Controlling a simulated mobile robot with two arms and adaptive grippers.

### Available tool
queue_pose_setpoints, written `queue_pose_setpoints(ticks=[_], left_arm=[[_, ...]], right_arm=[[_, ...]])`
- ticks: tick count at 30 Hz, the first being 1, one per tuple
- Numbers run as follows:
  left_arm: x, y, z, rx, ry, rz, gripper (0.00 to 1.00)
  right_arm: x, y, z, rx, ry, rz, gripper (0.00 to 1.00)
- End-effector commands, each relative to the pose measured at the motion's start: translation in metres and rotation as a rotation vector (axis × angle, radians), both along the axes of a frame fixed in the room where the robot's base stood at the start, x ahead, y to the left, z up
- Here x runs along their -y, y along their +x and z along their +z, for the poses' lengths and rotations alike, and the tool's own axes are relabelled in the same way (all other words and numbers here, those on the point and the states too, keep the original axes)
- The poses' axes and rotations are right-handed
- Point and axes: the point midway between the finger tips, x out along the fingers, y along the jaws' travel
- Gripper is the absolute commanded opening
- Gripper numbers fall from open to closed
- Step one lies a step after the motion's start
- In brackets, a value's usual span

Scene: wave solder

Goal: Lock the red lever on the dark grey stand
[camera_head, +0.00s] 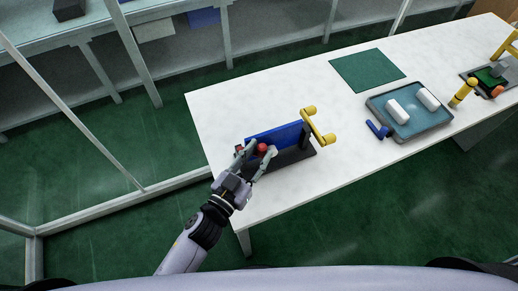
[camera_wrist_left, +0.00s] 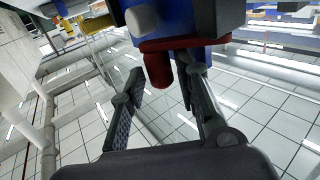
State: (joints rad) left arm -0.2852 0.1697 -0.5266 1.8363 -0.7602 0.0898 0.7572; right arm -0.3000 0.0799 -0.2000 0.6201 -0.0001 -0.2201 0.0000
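The dark grey stand (camera_head: 293,158) sits near the left front edge of the white table and carries an upright blue panel (camera_head: 276,136). The red lever (camera_head: 262,148) shows as a round red knob at the panel's left part. My left gripper (camera_head: 259,152) is at the lever, with one finger on each side of it. In the left wrist view the red lever (camera_wrist_left: 158,70) hangs between the two spread fingers (camera_wrist_left: 160,82). A gap shows on its left; the right finger is close, and I cannot tell whether it touches. My right gripper is not in view.
A yellow handle (camera_head: 318,127) rises at the stand's right end. A tray (camera_head: 409,124) with white pieces, a blue item (camera_head: 377,129), a yellow bottle (camera_head: 462,93) and a green mat (camera_head: 367,70) lie farther right. The table behind the stand is clear.

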Motion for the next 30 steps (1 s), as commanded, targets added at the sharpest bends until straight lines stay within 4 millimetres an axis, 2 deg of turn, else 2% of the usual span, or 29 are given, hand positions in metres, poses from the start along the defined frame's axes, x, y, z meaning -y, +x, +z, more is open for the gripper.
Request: queue_pose_setpoints(ticks=[4,12,25,30], left_arm=[[0.0044,0.0064,0.0002,0.000,0.000,0.000,0.29],[0.0048,0.0069,-0.0003,-0.001,0.001,0.000,0.29],[0.0047,0.0066,-0.0003,0.001,0.001,0.000,0.01],[0.0047,0.0066,-0.0003,0.000,0.000,-0.001,0.00]], right_arm=[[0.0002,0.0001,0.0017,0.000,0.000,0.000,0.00],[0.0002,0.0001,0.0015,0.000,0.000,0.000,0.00],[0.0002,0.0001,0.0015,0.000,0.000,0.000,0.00],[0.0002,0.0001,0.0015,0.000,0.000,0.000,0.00]])
